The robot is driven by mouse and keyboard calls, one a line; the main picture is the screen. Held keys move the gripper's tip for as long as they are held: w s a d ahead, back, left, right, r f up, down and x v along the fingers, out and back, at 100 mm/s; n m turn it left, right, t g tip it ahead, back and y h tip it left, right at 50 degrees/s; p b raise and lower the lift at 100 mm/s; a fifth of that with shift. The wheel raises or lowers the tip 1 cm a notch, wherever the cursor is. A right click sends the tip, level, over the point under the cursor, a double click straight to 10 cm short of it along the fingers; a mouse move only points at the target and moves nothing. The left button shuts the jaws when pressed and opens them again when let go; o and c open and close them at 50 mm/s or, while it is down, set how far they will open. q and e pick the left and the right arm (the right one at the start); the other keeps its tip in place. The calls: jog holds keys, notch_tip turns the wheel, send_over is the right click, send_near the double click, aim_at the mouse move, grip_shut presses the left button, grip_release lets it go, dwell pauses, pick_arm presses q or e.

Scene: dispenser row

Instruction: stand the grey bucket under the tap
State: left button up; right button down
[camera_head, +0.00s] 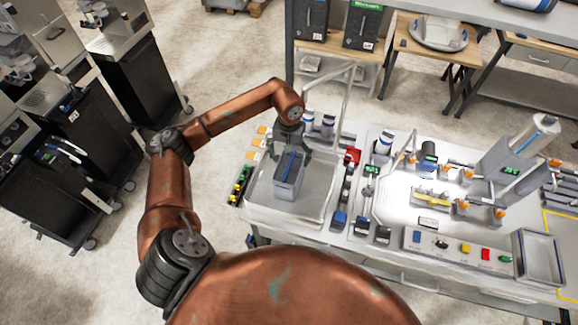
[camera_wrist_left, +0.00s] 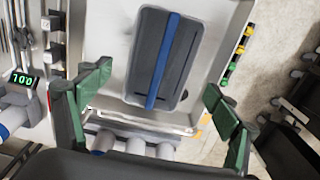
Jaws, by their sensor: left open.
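The grey bucket (camera_head: 287,178), a box shape with a blue bar across its top, stands upright in the shallow metal basin (camera_head: 262,206) at the left of the bench. It also shows in the left wrist view (camera_wrist_left: 180,62). My left gripper (camera_head: 291,148) is over the bucket's far end, open and empty. In the left wrist view its green-padded fingers (camera_wrist_left: 158,80) are spread wide, with the bucket ahead of the gap between them. A bent grey pipe (camera_head: 344,90) rises behind the basin and may be the tap; its outlet is not clear. My right gripper is not in view.
White-and-blue cylinders (camera_head: 308,121) stand behind the basin. A green display (camera_head: 372,169) and a row of black blocks (camera_head: 346,190) line its right side. A lit station with valves (camera_head: 440,190) fills the bench farther right. Bare basin floor shows around the bucket.

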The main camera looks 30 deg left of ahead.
pick_arm(q)
notch_tip(320, 180, up, 6)
jog(key=b, duration=0.1)
jog(key=shift+r, duration=0.2)
dwell(0.3)
